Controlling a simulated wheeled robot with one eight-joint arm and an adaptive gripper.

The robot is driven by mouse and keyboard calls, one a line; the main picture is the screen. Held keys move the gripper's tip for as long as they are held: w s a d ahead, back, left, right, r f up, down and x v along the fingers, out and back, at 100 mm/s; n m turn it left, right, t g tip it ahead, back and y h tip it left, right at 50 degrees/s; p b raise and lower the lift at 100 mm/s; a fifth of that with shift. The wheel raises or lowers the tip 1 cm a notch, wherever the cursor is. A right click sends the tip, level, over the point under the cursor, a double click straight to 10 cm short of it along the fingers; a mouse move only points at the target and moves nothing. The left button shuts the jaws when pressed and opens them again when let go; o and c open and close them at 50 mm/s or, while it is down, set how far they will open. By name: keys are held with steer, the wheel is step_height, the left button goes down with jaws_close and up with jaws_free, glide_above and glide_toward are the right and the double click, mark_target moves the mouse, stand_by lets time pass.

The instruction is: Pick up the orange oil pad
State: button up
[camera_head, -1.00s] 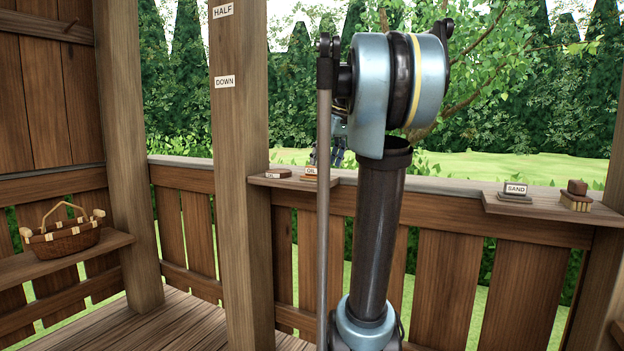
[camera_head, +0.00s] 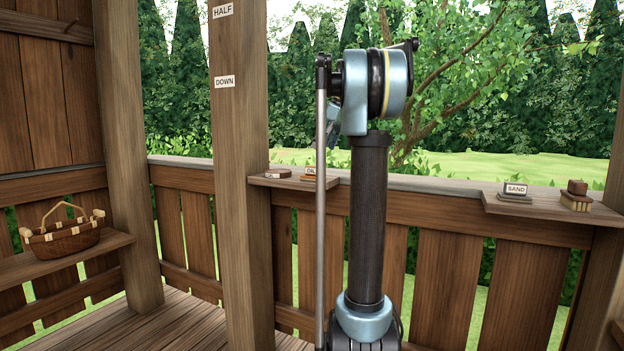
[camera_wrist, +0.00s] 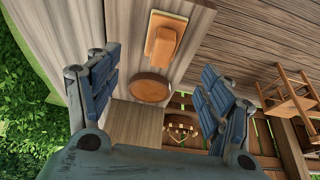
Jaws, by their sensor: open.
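In the head view my gripper is mostly hidden behind my arm.
A wooden post (camera_head: 240,200) rises close to the shelf's left end. A wicker basket (camera_head: 65,238) stands on a lower ledge at the left. At the right, another shelf holds a SAND sign (camera_head: 515,192) and a brown block with bristles (camera_head: 577,196). The shelf (camera_head: 338,181) is backed by a railing.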

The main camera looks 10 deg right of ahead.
mark_target(313, 170)
steer(key=x, duration=0.6)
steer(key=shift+f, duration=0.1)
steer(key=shift+x, duration=2.55)
steer(key=shift+a, duration=0.15)
steer(key=shift+c, duration=0.5)
steer(key=c, duration=1.1)
